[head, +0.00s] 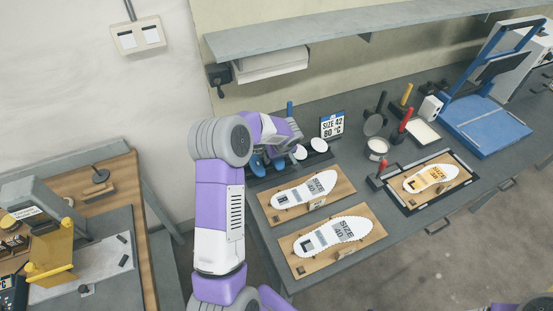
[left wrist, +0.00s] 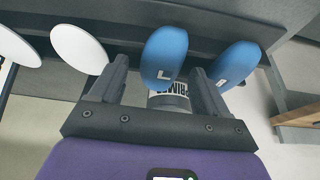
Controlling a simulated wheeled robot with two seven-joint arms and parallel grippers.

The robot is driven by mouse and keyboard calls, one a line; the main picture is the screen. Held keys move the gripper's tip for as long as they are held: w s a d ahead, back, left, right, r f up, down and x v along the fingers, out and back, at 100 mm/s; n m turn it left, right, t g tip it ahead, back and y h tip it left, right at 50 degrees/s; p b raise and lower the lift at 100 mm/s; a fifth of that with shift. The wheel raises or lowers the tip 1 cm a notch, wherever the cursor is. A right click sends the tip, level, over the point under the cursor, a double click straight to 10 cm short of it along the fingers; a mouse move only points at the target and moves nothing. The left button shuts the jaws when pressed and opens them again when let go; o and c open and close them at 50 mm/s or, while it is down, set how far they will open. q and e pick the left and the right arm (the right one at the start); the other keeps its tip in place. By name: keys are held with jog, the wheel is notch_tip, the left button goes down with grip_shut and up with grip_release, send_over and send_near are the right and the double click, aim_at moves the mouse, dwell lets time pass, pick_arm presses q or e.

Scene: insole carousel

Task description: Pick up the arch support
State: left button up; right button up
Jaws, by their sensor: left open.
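Two blue oval pads, likely the arch supports, stand in a dark rack. In the left wrist view the blue pad marked L (left wrist: 165,52) is between the fingertips of my open left gripper (left wrist: 160,68), with a gap visible on each side. The other blue pad (left wrist: 236,62) is just right of the right finger; its letter is hard to read. In the head view the blue pads (head: 257,165) show partly under my left wrist, which hides much of that gripper. My right gripper is not in view.
A labelled white container (left wrist: 170,97) shows between the fingers. In the head view, insoles on wooden boards (head: 335,258) lie in front, and a Size 42 sign (head: 332,125) stands behind.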

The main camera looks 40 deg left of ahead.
pick_arm(q)
jog(key=c, duration=1.1)
